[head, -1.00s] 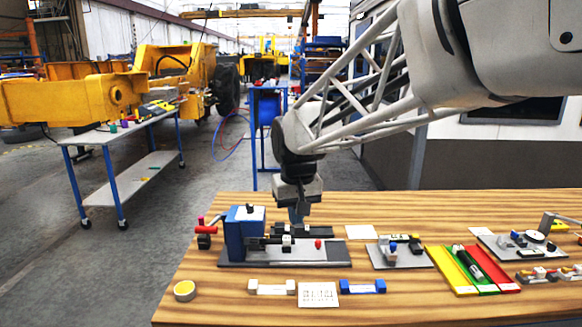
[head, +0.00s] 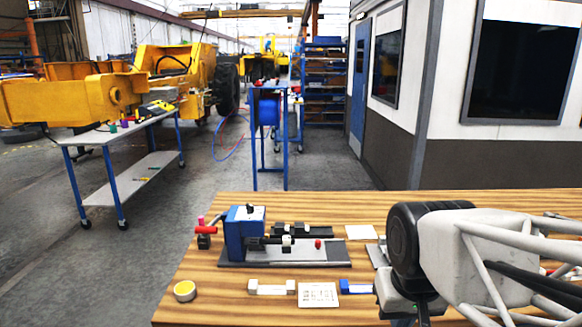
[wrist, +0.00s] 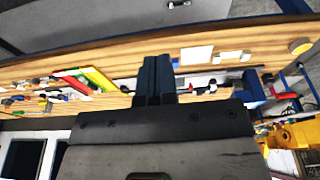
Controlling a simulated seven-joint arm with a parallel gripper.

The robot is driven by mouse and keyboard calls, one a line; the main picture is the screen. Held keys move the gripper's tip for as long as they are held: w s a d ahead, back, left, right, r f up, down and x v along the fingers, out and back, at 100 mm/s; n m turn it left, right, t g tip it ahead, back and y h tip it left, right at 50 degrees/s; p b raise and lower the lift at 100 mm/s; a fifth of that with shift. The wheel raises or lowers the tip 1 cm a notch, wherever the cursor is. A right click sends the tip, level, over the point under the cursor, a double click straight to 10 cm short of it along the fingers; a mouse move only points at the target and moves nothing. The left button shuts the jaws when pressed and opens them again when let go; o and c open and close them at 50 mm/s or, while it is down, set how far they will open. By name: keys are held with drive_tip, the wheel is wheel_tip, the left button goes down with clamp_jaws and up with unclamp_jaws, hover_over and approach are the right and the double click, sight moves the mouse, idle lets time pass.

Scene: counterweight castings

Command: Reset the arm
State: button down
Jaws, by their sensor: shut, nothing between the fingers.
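My gripper shows in the wrist view (wrist: 156,62) with its two dark fingers together and nothing between them. In the head view my wrist and gripper hang over the front right of the wooden table (head: 335,312), and the fingertips run out of the bottom of the picture. My arm comes in from the right edge. It hides most of the table's right side in the head view.
A blue vise-like fixture (head: 246,232) on a grey plate stands at the left of the table. A yellow-topped round item (head: 184,290), a white block (head: 271,288), a printed card (head: 318,294) and a blue block (head: 357,287) lie in front. The wrist view shows coloured trays (wrist: 97,80).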

drive_tip(key=s, duration=0.1)
drive_tip(key=s+d+f, duration=0.1)
drive_tip(key=s+f, duration=0.1)
drive_tip(key=shift+s+d, duration=0.15)
drive_tip(key=shift+s, duration=0.2)
